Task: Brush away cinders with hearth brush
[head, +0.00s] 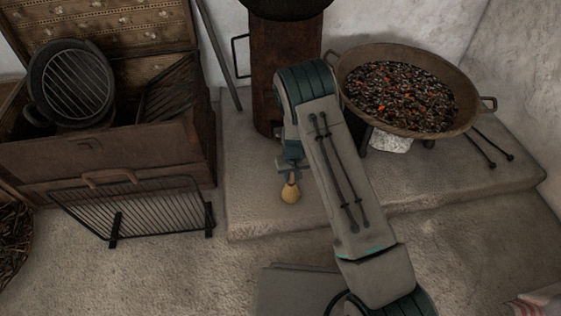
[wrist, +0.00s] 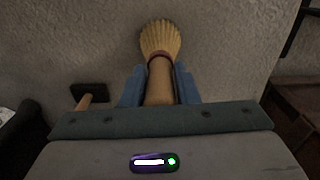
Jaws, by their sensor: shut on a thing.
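The hearth brush, with pale fanned bristles and a wooden handle, hangs from my gripper (head: 290,176). In the head view its bristles (head: 290,194) are down over the stone hearth slab (head: 255,205), near its front edge. I cannot tell whether they touch the stone. In the wrist view my gripper (wrist: 159,86) is shut on the handle, and the brush (wrist: 160,40) points away from it. I cannot make out loose cinders on the slab; my arm hides part of it. Dark and glowing coals (head: 395,92) fill a wide round pan (head: 346,98).
A rusty stove (head: 285,75) stands behind my arm. An open chest (head: 105,150) with a grill pan (head: 72,82) is at left, a black rack (head: 150,208) before it. Tongs (head: 490,146) lie at right. A small black tool (wrist: 89,92) shows in the wrist view.

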